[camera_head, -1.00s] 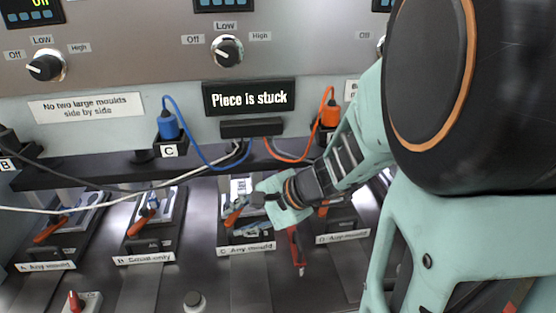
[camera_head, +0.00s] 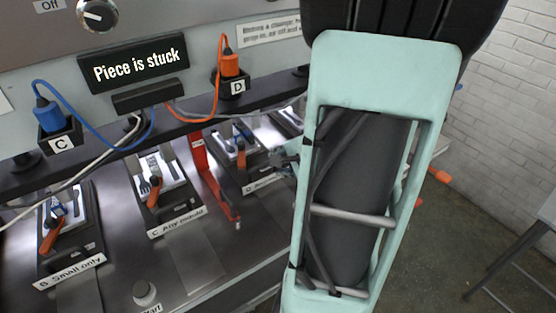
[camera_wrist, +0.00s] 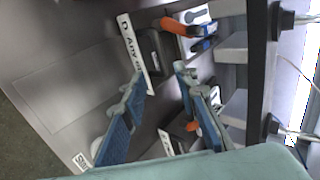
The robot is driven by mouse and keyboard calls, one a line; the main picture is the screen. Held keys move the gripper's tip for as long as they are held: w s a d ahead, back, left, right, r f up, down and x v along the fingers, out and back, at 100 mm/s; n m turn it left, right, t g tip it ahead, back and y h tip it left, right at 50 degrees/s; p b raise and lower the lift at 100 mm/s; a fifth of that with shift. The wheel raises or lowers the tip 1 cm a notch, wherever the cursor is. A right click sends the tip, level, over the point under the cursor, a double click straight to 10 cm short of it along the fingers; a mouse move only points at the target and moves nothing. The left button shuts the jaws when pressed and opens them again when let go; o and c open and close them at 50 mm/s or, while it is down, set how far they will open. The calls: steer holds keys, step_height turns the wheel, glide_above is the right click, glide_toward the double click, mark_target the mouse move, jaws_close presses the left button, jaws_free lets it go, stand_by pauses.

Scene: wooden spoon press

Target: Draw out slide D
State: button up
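Slide D (camera_head: 236,150) is a dark tray in the press with an orange handle and a pale mould. Its front label is partly covered by my arm in the head view. In the wrist view, slide D (camera_wrist: 153,55) lies beyond my fingertips, with its "D Any…" label (camera_wrist: 130,48) and orange handle (camera_wrist: 178,27) showing. My gripper (camera_wrist: 160,84) is open, with nothing seen between its blue-padded fingers. In the head view, only part of my gripper (camera_head: 286,159) shows, close to the right of slide D's front.
Slide C (camera_head: 165,190) and slide B (camera_head: 72,232) stand to the left. A red bar (camera_head: 215,182) stands between C and D. The display (camera_head: 133,62) reads "Piece is stuck". An orange plug (camera_head: 230,65) sits at D, a blue plug (camera_head: 51,116) at C.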

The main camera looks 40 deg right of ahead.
mark_target(264, 166)
steer(key=b+x, duration=0.4)
steer(key=x, duration=0.6)
steer(key=shift+w+d+f+b, duration=0.1)
steer(key=shift+w+f+b, duration=0.15)
steer(key=shift+f+b, duration=0.1)
steer(key=shift+w+f, duration=0.3)
steer(key=shift+w, duration=0.15)
jaws_close()
steer(key=shift+s, duration=0.15)
